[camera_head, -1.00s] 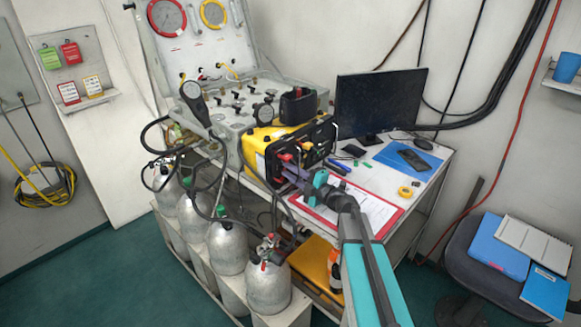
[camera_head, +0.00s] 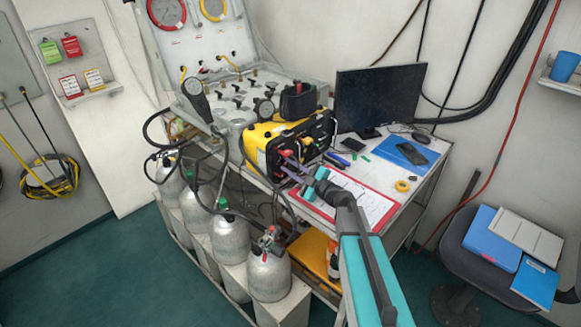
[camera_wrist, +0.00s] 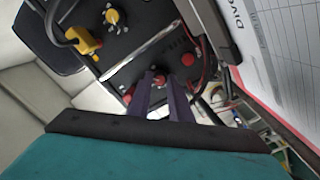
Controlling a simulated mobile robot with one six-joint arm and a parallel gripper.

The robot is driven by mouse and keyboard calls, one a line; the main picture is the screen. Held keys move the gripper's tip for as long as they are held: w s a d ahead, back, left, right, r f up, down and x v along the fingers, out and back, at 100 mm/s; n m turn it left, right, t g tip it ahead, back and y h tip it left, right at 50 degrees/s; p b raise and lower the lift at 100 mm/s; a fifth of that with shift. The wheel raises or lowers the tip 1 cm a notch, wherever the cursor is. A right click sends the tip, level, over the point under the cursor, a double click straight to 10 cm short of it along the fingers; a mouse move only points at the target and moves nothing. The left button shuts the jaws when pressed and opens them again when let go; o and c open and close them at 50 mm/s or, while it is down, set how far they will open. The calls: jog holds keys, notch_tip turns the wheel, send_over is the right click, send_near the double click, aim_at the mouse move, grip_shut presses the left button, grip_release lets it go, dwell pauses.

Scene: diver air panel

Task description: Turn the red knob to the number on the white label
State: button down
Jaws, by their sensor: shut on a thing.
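The yellow and black air panel box (camera_head: 262,134) stands on the table's front edge, its black face turned toward my arm. My gripper (camera_head: 287,166) reaches that face from the right. In the wrist view its two dark fingers (camera_wrist: 160,76) are shut on a red knob (camera_wrist: 158,81), mostly hidden between the fingertips. Another round red knob (camera_wrist: 187,59) is to the right of the fingers, with a yellow knob (camera_wrist: 115,17) farther up. I cannot read any number around the held knob, and I cannot make out the white label.
A clipboard with paper (camera_head: 372,203) lies beside the box, near my wrist. A monitor (camera_head: 380,97) stands behind. Grey cylinders (camera_head: 268,275) and black hoses crowd the front left. A chair with folders (camera_head: 492,238) stands at the right.

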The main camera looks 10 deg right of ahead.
jog(key=c, duration=1.6)
grip_release()
jog(key=shift+s+d, duration=0.1)
jog(key=shift+s, duration=0.05)
jog(key=b+v, duration=0.4)
jog(key=v, duration=0.9)
jog(key=shift+s+d+f, duration=0.1)
jog(key=shift+s+d, duration=0.05)
jog(key=shift+s, duration=0.1)
